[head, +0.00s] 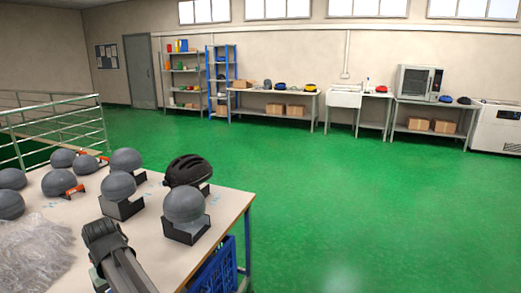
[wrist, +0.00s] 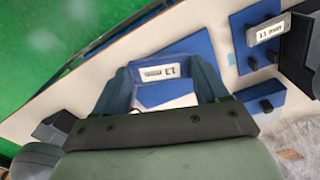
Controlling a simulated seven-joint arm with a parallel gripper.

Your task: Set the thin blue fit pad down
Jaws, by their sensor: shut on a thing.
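My gripper (head: 105,235) is low over the near part of the workbench in the head view. The wrist view shows its two dark fingers (wrist: 165,85) shut on a small blue block, which I take to be the thin blue fit pad (wrist: 165,95). Just beyond it, between the fingers, is a blue surface with a white label (wrist: 160,72). I cannot tell whether the pad touches that surface. The pad is hidden in the head view.
The workbench (head: 235,200) carries several grey headforms (head: 184,203), some on dark stands, and a black helmet (head: 188,170). Clear plastic wrap (head: 35,245) lies at the left. A second labelled blue holder (wrist: 262,40) is at the right of the wrist view. A blue crate (head: 215,268) is below the bench.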

